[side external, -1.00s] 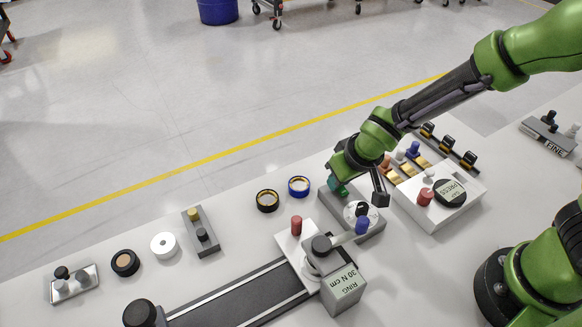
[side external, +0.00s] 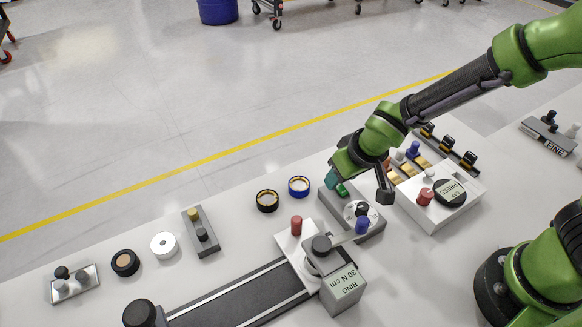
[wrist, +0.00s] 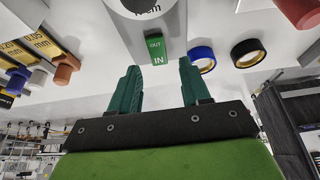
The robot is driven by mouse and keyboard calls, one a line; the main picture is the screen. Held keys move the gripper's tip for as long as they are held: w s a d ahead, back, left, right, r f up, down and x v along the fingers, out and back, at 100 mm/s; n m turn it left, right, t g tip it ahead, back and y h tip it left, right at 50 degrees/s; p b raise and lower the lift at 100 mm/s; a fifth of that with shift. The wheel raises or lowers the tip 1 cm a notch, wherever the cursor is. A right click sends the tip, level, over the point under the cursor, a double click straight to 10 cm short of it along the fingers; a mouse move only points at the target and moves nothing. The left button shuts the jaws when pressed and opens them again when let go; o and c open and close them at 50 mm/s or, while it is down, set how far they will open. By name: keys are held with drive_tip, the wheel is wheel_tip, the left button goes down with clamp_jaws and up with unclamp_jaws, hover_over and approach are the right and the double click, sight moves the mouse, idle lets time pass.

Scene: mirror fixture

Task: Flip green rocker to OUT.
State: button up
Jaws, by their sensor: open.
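The green rocker (wrist: 157,47) is set in a grey box (side external: 370,229) and carries the words OUT and IN. In the wrist view the IN end is nearer my gripper and looks brighter than the OUT end. I cannot tell surely which end is pressed down. In the side view a small part of the rocker (side external: 343,190) shows beside my fingers. My gripper (wrist: 159,67) is open and empty, with its teal fingers spread on either side of the rocker's line. It is at the rocker's end of the box (side external: 333,180), apparently apart from the rocker.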

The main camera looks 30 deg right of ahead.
drive_tip(key=v, duration=1.5)
drive_tip(key=s+d+r+m+t+y, duration=0.1)
drive_tip(key=s+d+r+m, duration=0.1)
drive_tip(key=d, duration=0.4)
drive_tip(key=s+d+r+m+t+y, duration=0.1)
drive_tip(key=s+d+r+m, duration=0.1)
drive_tip(key=s+d, duration=0.3)
drive_tip(key=shift+d+r+t, duration=0.3)
drive_tip(key=shift+d+r, duration=0.2)
drive_tip(key=shift+r, duration=0.15)
